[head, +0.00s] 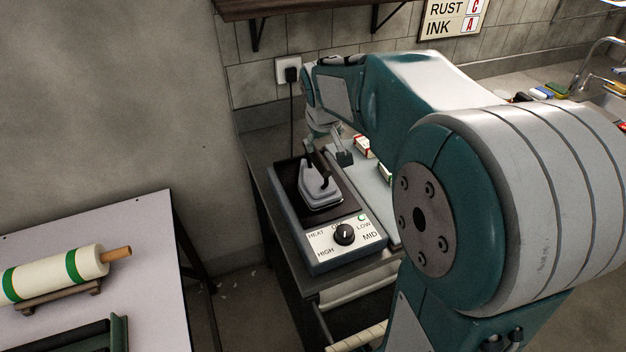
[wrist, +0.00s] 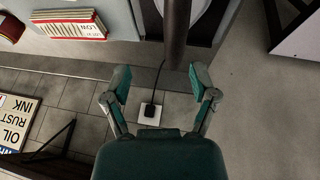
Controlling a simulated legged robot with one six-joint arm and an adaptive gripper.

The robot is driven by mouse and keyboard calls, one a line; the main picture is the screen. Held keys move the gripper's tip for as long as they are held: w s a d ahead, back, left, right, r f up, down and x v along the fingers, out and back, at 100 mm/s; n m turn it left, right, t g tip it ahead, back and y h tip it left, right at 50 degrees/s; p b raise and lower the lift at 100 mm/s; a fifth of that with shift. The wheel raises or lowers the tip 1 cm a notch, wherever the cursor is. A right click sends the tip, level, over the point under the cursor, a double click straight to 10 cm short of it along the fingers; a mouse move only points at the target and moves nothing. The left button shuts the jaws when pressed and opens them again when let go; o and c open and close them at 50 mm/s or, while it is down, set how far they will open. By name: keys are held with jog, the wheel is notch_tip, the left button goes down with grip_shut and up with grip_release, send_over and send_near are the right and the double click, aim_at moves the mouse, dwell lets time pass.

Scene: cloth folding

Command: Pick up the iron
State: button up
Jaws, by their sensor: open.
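The iron (head: 322,194) has a pale metal body and a dark handle, and sits on the dark top of a hot plate (head: 356,207). My gripper (head: 327,152) is at the far end of the iron, close to its handle, with its jaws apart. In the wrist view, my gripper (wrist: 160,76) has two teal fingers spread wide and nothing clamped. The dark handle (wrist: 177,30) comes down from the top edge, and its end reaches the gap between the fingertips, nearer the right finger. I cannot tell whether they touch.
The hot plate's dial panel (head: 340,236) faces me. A wall socket (head: 288,70) with a plug and cord is behind. Small boxes (head: 362,147) lie right of the plate. A table (head: 150,240) with a roller (head: 60,272) stands left. A shelf (head: 290,8) hangs above.

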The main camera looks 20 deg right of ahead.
aim_at(315, 156)
jog(key=shift+x, duration=0.75)
jog(key=a+f, duration=0.1)
jog(key=w+a+f, duration=0.1)
jog(key=f, duration=0.1)
jog(key=shift+w+a+f, duration=0.1)
jog(key=shift+a+f, duration=0.05)
jog(key=shift+a, duration=0.05)
jog(key=shift+w+d+f, duration=0.3)
jog(key=shift+d+f, duration=0.15)
jog(key=shift+f, duration=0.15)
jog(key=shift+w+d+f, duration=0.25)
jog(key=shift+d+f, duration=0.2)
jog(key=shift+f, duration=0.15)
jog(key=shift+d, duration=0.25)
jog(key=shift+a, duration=0.65)
jog(key=shift+d+f, duration=0.2)
jog(key=shift+d, duration=0.25)
jog(key=shift+a, duration=0.25)
grip_shut()
jog(key=shift+r, duration=0.1)
